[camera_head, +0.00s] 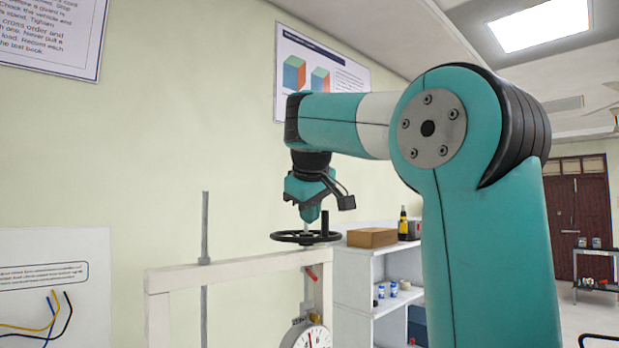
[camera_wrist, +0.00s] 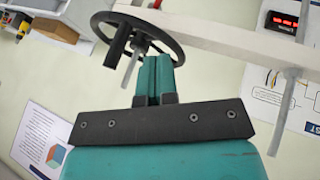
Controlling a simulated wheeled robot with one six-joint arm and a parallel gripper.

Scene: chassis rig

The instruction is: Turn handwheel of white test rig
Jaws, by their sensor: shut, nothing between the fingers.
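The white test rig (camera_head: 225,273) stands in the lower middle of the head view, and its beam (camera_wrist: 232,40) crosses the top of the wrist view. The black handwheel (camera_head: 283,237) lies flat above the right end of the beam. Its upright black handle (camera_head: 325,222) stands on the rim, at the right in the head view; the wrist view shows the handle (camera_wrist: 118,46) left of the fingers. My gripper (camera_head: 309,218) points down over the wheel, its fingers (camera_wrist: 156,62) shut together and empty. The fingertips are close to the wheel; whether they touch it I cannot tell.
A white shelf (camera_head: 350,275) with a cardboard box (camera_head: 372,237) and a yellow-black tool (camera_head: 403,224) stands right behind the rig. A grey upright rod (camera_head: 205,230) rises left of the wheel. A dial gauge (camera_head: 310,338) sits below it.

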